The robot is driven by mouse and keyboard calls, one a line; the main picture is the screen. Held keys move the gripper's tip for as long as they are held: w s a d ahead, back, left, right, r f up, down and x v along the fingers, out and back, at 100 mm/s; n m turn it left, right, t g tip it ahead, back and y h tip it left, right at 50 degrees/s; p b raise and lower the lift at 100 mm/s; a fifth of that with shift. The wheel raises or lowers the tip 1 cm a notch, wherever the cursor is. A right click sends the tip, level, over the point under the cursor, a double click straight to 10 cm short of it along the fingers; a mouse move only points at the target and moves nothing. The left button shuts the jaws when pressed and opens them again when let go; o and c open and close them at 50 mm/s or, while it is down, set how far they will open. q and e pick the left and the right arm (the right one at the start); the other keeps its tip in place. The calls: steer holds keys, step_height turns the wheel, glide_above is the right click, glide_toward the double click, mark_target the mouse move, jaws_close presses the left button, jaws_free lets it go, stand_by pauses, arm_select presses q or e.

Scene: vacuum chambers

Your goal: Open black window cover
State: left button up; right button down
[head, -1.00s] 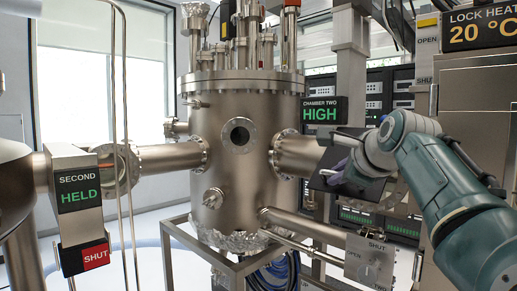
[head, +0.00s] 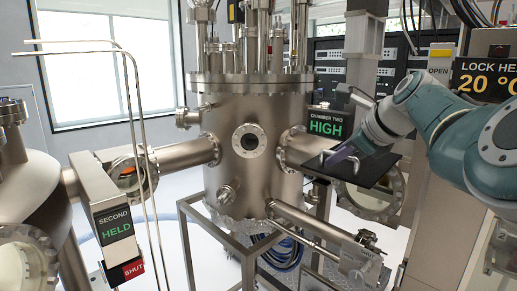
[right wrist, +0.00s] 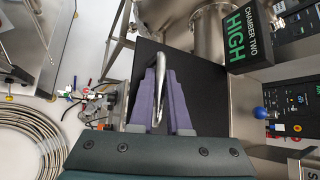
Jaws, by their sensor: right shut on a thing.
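The black window cover (head: 376,171) is a flat dark plate on the right side of the chamber. It is swung up, close to level, above a round flanged window port (head: 372,202) that shows below it. My right gripper (head: 342,156) comes in from the right and is shut on the cover's metal handle. In the right wrist view, the purple fingers of my right gripper (right wrist: 160,88) close around the silver handle (right wrist: 159,75), with the black cover (right wrist: 203,95) behind. My left gripper is not in view.
The steel chamber (head: 250,150) stands in the middle on a metal frame. A "CHAMBER TWO HIGH" sign (head: 329,123) is close beside the cover. A pipe with a valve box (head: 360,265) lies below the port. A "SECOND HELD" box (head: 112,225) is at the left.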

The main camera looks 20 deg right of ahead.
steer(key=shift+d+r, duration=0.15)
steer(key=shift+r, duration=0.2)
steer(key=c, duration=0.9)
jaws_free()
steer(key=b+v, duration=0.3)
steer(key=v, duration=0.6)
steer(key=shift+s+r, duration=0.2)
steer(key=shift+s, duration=0.15)
